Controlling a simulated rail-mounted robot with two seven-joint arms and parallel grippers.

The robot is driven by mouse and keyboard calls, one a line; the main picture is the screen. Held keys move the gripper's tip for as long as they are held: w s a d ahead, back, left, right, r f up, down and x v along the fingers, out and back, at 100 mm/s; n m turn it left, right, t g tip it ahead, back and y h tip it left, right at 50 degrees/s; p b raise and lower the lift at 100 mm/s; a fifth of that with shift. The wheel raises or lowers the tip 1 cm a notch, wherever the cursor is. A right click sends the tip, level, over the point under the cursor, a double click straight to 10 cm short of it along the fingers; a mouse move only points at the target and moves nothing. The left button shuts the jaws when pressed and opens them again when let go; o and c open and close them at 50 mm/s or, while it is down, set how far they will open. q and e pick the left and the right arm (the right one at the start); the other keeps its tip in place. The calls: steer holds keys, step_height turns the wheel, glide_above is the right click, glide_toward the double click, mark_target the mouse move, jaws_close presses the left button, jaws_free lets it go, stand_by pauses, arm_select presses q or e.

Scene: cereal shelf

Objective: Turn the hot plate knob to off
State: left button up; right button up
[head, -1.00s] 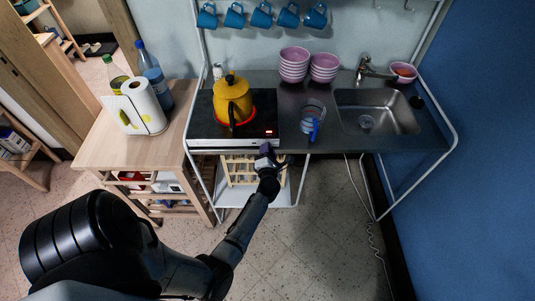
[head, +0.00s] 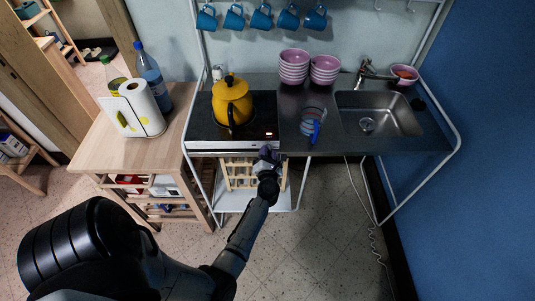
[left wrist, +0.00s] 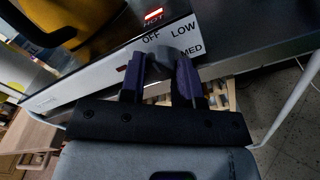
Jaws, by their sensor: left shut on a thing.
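The hot plate (head: 205,129) is a black cooktop with a white front panel. Its grey knob (left wrist: 168,57) is on that panel, with OFF, LOW and MED marked around it in the left wrist view. My left gripper (head: 267,155) is shut on the knob; its purple fingers (left wrist: 161,75) lie on both sides of it. The fingers hide part of the knob, and I cannot tell exactly which mark it points at. A red HOT light (left wrist: 153,15) is lit above it. No red glow shows around the yellow kettle (head: 232,101) on the plate. My right gripper is not in view.
A wooden cart (head: 92,158) with a paper towel roll and bottles stands left. Right of the plate are a glass measuring cup (head: 311,125), stacked pink bowls (head: 294,67) and a sink (head: 380,114). The floor in front is clear.

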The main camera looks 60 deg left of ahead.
arm_select(q)
steer(key=o, duration=0.8)
steer(key=shift+o, duration=0.7)
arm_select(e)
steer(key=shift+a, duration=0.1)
arm_select(q)
steer(key=shift+d, duration=0.1)
